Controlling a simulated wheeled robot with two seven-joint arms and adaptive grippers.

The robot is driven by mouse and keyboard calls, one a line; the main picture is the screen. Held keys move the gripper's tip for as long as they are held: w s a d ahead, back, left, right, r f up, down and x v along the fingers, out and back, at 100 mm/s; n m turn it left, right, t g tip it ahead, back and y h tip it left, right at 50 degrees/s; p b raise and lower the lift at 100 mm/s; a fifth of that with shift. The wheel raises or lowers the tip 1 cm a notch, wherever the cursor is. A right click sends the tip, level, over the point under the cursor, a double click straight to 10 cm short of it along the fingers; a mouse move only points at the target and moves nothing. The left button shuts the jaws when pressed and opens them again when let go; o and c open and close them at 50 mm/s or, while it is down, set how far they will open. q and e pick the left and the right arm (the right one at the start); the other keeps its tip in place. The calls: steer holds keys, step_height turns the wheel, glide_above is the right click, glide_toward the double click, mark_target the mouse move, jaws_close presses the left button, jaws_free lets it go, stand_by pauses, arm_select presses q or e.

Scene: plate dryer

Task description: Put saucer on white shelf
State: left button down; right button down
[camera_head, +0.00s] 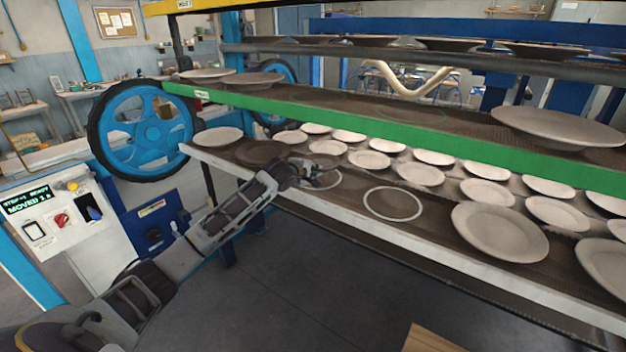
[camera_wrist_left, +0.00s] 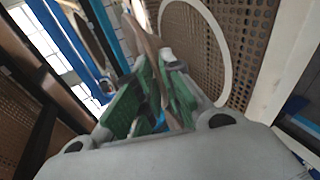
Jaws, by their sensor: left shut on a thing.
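My left gripper (camera_head: 308,176) is over the white-edged shelf (camera_head: 455,262), at a white ring marking (camera_head: 322,180) that it partly hides. In the left wrist view, its green-padded fingers (camera_wrist_left: 158,92) are shut on a thin tan saucer (camera_wrist_left: 151,42), seen nearly edge-on. I cannot clearly make out this saucer in the head view. A second white ring (camera_head: 393,203) lies bare to the right on the shelf. A white ring on perforated brown shelf (camera_wrist_left: 222,50) shows beside the saucer in the wrist view. My right gripper is not in view.
A large plate (camera_head: 500,231) stands on the shelf to the right, and a small one (camera_head: 217,136) at its left end. The green-edged shelf (camera_head: 390,130) runs close above. Several plates lie behind. A blue wheel (camera_head: 142,130) stands left.

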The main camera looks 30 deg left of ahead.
mark_target(313, 188)
arm_select(q)
steer(key=shift+f, duration=1.5)
steer(key=shift+f+p, duration=0.3)
steer(key=shift+f, duration=0.1)
steer(key=c, duration=1.5)
jaws_free()
steer(key=shift+c, duration=0.2)
